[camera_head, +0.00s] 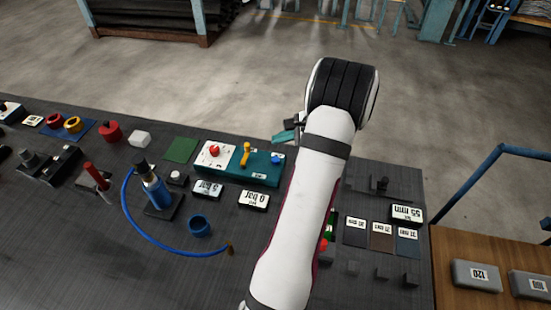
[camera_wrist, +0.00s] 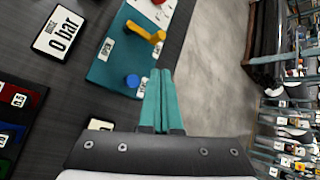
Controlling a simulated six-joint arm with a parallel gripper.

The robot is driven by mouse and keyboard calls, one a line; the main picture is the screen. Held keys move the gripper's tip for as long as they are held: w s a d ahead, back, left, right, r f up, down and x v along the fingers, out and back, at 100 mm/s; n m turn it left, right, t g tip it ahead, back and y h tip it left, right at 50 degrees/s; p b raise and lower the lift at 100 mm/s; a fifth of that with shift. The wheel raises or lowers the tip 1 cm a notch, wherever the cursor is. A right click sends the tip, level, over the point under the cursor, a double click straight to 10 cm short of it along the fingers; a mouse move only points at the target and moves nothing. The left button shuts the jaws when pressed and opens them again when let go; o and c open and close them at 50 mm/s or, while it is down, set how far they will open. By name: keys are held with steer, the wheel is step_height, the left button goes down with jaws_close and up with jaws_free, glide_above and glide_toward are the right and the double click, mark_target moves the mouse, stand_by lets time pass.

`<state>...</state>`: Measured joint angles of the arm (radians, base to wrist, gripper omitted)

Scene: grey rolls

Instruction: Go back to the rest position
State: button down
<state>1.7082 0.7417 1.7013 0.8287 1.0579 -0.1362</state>
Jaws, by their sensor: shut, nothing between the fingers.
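My gripper shows in the wrist view (camera_wrist: 160,82) with its two teal fingers pressed together and nothing between them. In the head view its teal fingertips (camera_head: 284,137) poke out left of my white arm, near the table's far edge. The fingers are above and beside the teal panel (camera_wrist: 113,68), which also shows in the head view (camera_head: 258,176). The panel carries a yellow lever (camera_head: 245,154) and a blue knob (camera_head: 276,160). I cannot tell the exact gap between fingers and panel. My arm hides part of the table.
The dark table (camera_head: 100,270) holds a white box with a red button (camera_head: 215,153), "0 bar" signs (camera_head: 254,199), a blue cylinder (camera_head: 155,190) with a blue hose, and a blue cup (camera_head: 199,226). A wooden table with grey blocks (camera_head: 476,275) stands right. Open floor lies beyond.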

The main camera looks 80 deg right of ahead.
steer(key=w+a+r+n+g+y, duration=0.1)
steer(key=w+a+r+n+y, duration=0.2)
steer(key=w+a, duration=0.5)
steer(key=w+a+r+n+g+y, duration=0.1)
steer(key=w+a+r+n, duration=0.35)
steer(key=a, duration=0.65)
steer(key=w+a+r+n+g+y, duration=0.1)
steer(key=w+a+r+n+y, duration=0.2)
steer(key=w+a+n, duration=0.5)
steer(key=s+a+r+n+g, duration=0.1)
steer(key=s+a+g, duration=0.15)
steer(key=a, duration=0.65)
steer(key=s+a+r+n+g, duration=0.15)
steer(key=s+a, duration=0.25)
steer(key=a, duration=0.4)
steer(key=s+a+f+n+g+h, duration=0.2)
steer(key=s+a+n, duration=0.5)
steer(key=s, duration=0.3)
steer(key=shift+s, duration=0.35)
